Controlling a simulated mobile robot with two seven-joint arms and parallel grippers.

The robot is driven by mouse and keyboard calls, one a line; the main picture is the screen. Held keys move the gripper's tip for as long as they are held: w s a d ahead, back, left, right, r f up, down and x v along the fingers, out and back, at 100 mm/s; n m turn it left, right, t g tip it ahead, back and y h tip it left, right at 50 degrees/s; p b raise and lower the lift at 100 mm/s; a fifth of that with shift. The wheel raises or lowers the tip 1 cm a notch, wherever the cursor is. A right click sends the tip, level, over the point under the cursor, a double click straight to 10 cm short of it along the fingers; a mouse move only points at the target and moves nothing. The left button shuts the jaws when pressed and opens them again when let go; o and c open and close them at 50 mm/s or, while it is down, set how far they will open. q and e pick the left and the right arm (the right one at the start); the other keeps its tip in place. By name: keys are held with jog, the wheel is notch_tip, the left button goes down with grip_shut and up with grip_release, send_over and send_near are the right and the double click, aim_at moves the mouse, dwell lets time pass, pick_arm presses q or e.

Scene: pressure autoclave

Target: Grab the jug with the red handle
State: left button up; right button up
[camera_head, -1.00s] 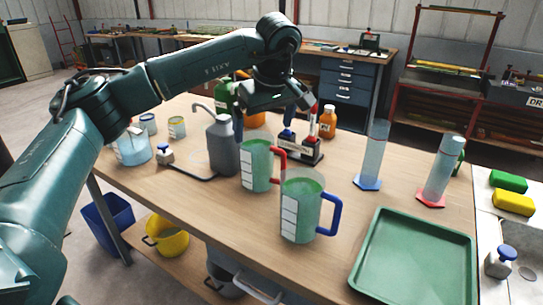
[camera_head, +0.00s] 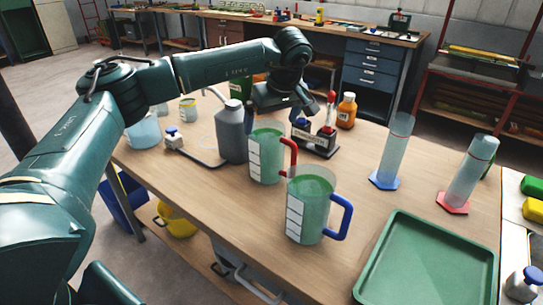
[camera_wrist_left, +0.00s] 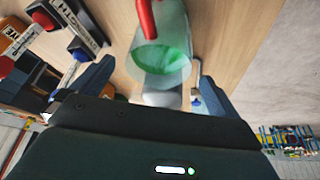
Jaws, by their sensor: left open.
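The jug with the red handle (camera_head: 266,158) stands upright on the workbench, with green liquid inside and a white scale on its side. Its red handle (camera_head: 290,152) points right. A similar jug with a blue handle (camera_head: 310,208) stands just in front and to the right. My left gripper (camera_head: 284,107) is open and empty, above and behind the red-handled jug. In the left wrist view the jug (camera_wrist_left: 162,58) lies ahead of the open fingers (camera_wrist_left: 146,92), not between them; the red handle (camera_wrist_left: 146,18) shows at the top. My right gripper is not in view.
A grey bottle (camera_head: 231,133) stands close left of the jug. A stand with red and blue items (camera_head: 318,142) and an orange bottle (camera_head: 346,110) are behind. Two cylinders (camera_head: 393,150) (camera_head: 468,175) and a green tray (camera_head: 440,285) are on the right.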

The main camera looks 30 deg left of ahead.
aim_at(269, 132)
pick_arm(q)
jog(key=x, duration=0.4)
jog(key=shift+f+p, duration=0.3)
jog(key=shift+f, duration=0.05)
jog(key=shift+d, duration=0.1)
jog(key=c, duration=1.2)
